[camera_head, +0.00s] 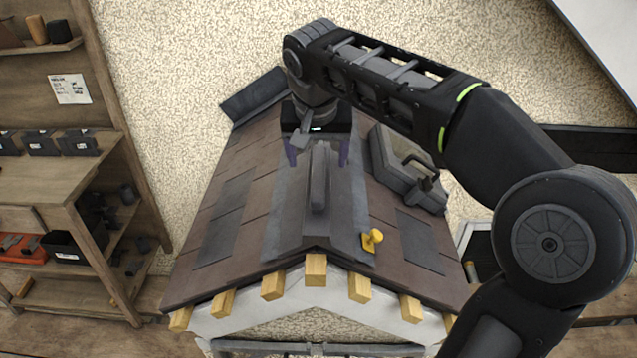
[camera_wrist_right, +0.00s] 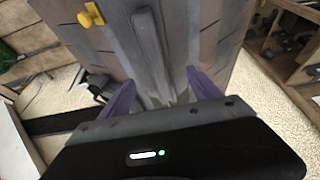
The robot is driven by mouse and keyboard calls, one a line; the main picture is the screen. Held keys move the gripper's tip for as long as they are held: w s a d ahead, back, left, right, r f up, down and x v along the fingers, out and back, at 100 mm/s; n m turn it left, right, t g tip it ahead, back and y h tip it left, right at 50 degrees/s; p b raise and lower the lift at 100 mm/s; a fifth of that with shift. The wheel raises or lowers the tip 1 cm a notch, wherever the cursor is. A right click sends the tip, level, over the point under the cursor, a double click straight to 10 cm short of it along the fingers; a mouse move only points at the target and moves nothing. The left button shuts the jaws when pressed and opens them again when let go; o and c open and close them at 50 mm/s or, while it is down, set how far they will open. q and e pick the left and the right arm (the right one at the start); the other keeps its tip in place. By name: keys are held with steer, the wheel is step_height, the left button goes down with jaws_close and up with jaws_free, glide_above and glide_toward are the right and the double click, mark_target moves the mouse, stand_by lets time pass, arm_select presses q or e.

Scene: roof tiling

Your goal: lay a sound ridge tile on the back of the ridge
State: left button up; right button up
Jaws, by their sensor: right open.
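The small roof's ridge runs away from me in the head view, covered by grey ridge pieces (camera_head: 290,215). A long raised grey bar (camera_head: 318,180) lies along the ridge top; it also shows in the right wrist view (camera_wrist_right: 147,40). My right gripper (camera_head: 316,152) is over the back of the ridge. Its purple fingers are apart, one each side of the ridge line, and open in the wrist view (camera_wrist_right: 160,92). I cannot tell whether they touch anything. A dark grey angled piece (camera_head: 254,96) lies at the roof's back left edge. My left gripper is not in view.
A grey case with a handle (camera_head: 400,170) sits on the right slope. A yellow knob (camera_head: 372,240) stands near the front of the ridge. Wooden shelves (camera_head: 60,180) with dark boxes stand at left. The left brown slope (camera_head: 215,205) is mostly clear.

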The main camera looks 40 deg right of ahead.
mark_target(319, 168)
steer(key=shift+x, duration=1.2)
steer(key=shift+f, duration=0.1)
steer(key=p+x, duration=0.1)
steer(key=x, duration=0.4)
steer(key=shift+s+d+f, duration=0.1)
steer(key=shift+s, duration=0.05)
steer(key=shift+c, duration=0.3)
jaws_close()
stand_by(0.5)
